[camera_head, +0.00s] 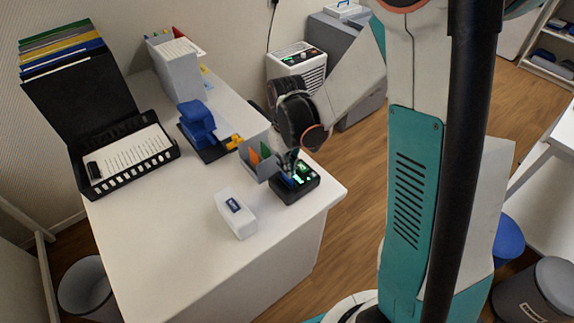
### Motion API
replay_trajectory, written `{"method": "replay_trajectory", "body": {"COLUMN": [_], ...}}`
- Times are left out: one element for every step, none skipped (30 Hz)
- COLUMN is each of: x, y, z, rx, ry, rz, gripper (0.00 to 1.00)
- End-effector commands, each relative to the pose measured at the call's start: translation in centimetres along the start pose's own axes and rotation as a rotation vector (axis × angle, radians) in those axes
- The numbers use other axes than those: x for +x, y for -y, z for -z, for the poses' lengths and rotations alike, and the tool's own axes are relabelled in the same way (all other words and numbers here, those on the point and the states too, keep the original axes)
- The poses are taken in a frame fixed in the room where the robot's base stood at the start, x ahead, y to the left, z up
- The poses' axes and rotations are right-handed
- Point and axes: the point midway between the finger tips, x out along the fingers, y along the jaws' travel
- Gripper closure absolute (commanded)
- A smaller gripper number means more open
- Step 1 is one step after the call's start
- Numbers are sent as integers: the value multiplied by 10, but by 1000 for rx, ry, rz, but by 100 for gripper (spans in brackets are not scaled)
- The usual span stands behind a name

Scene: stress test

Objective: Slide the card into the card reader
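A black device with green lit spots (309,179), which looks like the card reader, sits near the right front edge of the white desk. My gripper (289,166) points down right over its left part. A small blue piece (287,181) shows just below the fingertips, at the device; it may be the card. The fingers are dark and small here, so I cannot tell whether they are shut on it, or whether it is in a slot.
A white box with a dark blue label (236,213) stands left of the device. A grey holder with orange and green pieces (258,160) is close behind my gripper. A blue stapler-like object (199,124) and a black paper tray (133,172) lie farther left. The front desk surface (175,245) is clear.

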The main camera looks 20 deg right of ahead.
Motion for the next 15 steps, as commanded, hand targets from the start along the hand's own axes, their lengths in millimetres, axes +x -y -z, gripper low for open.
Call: {"method": "replay_trajectory", "body": {"x": [3, 4, 5, 6, 6, 7, 7, 7, 7, 6, 6, 6, 6, 6, 6], "y": [0, 0, 0, 0, 0, 0, 0, 0, 0, 0, 0, 0, 0, 0, 0], "z": [0, 0, 0, 0, 0, 0, 0, 0, 0, 0, 0, 0, 0, 0, 0], "rx": [0, 0, 0, 0, 0, 0, 0, 0, 0, 0, 0, 0, 0, 0, 0], "ry": [0, 0, 0, 0, 0, 0, 0, 0, 0, 0, 0, 0, 0, 0, 0], "rz": [0, 0, 0, 0, 0, 0, 0, 0, 0, 0, 0, 0, 0, 0, 0], "gripper": [100, 100, 100, 100, 100, 100, 100, 100, 100, 100, 100, 100, 100, 96, 87]}}
